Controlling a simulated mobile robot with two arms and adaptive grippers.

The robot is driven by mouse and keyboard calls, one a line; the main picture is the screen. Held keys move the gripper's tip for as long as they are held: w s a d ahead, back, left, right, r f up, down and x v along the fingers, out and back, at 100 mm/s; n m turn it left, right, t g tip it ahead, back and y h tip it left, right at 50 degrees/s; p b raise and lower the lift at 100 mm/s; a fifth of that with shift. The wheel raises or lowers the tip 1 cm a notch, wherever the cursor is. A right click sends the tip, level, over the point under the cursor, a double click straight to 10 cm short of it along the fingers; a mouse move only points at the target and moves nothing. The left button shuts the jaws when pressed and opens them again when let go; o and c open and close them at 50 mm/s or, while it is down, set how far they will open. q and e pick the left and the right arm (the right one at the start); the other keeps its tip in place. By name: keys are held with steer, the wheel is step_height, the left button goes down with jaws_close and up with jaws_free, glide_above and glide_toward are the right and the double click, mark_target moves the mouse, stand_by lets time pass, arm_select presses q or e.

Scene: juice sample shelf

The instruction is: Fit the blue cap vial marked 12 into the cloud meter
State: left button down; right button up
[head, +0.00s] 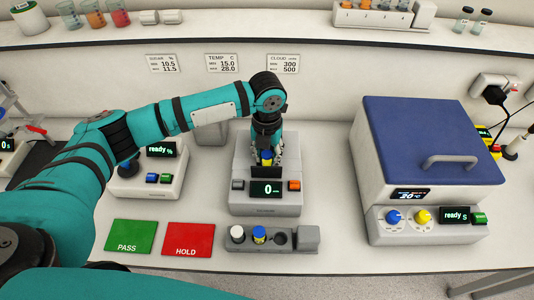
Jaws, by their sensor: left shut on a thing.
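My left gripper (266,148) points down over the back of the cloud meter (265,206), a grey box whose display reads 0. It is shut on a small vial (266,157) that shows blue and yellow between the fingers. The number on this vial cannot be read. The vial's lower end is hidden behind a dark upright panel on the meter, so I cannot tell whether it is in the meter's opening. My right gripper is not in view.
A grey rack (305,240) in front holds a white-capped vial (237,234) and a blue-capped vial (259,234); one hole is empty. Left are a green PASS mat (131,236) and red HOLD mat (188,239). A blue-lidded box (420,130) stands right.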

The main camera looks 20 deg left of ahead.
mark_target(267, 154)
arm_select(q)
steer(key=shift+f, duration=0.7)
steer(key=shift+s+f+b, duration=0.15)
steer(key=shift+f+b, duration=0.05)
steer(key=shift+b, duration=0.1)
steer(key=c, duration=0.9)
jaws_free()
steer(key=shift+f, duration=0.15)
steer(key=shift+c, duration=0.2)
steer(key=shift+r, duration=0.25)
step_height(267, 154, up, 12)
steer(key=shift+f, duration=0.1)
